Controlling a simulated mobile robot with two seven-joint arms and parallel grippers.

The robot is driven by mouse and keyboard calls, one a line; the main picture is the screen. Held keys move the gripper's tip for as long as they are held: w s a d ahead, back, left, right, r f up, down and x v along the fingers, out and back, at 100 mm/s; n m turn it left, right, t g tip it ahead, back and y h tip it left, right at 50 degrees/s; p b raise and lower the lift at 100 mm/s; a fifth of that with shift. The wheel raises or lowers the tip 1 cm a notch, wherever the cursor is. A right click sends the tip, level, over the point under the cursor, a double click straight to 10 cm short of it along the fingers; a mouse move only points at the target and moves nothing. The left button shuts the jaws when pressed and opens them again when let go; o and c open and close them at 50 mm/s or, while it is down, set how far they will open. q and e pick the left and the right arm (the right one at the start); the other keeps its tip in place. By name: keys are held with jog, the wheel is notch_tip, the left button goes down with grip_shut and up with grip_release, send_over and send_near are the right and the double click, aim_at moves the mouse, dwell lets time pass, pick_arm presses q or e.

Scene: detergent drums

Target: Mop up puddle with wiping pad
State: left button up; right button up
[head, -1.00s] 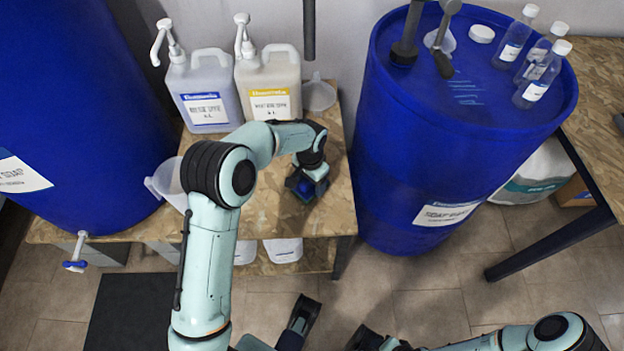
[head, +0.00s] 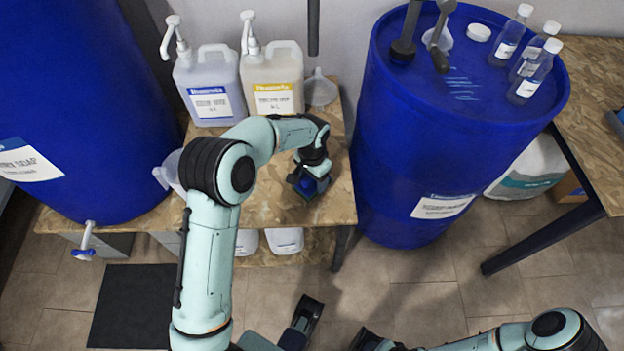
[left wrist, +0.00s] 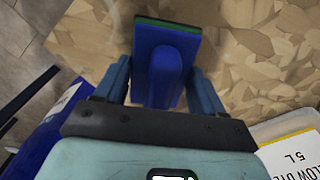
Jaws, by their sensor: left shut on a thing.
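My left gripper (head: 311,183) is over the right part of the wooden tabletop. It is shut on the wiping pad, a blue block with a raised blue grip and a green edge. The pad (left wrist: 168,50) sits between the two blue fingers in the left wrist view, low at the board. In the head view the pad (head: 314,186) is small and partly hidden by the gripper. A smooth brownish patch (left wrist: 105,30) shows beside the pad; I cannot tell clearly whether it is the puddle.
Two pump jugs (head: 210,88) (head: 272,85) and a funnel (head: 320,92) stand at the table's back. A big blue drum (head: 75,120) with a tap is at the left. Another drum (head: 440,150), with small bottles (head: 525,75) on top, stands close right of the table (head: 335,205).

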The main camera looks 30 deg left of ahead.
pick_arm(q)
jog(key=shift+r+p, duration=1.6)
jog(key=shift+r, duration=0.9)
pick_arm(e)
jog(key=shift+s+a+r+g, duration=0.15)
jog(key=shift+s+r, duration=0.2)
jog(key=shift+r, duration=0.4)
jog(key=shift+s+d+r+g, duration=0.15)
jog(key=shift+s+r, duration=0.15)
jog(key=shift+r, duration=0.45)
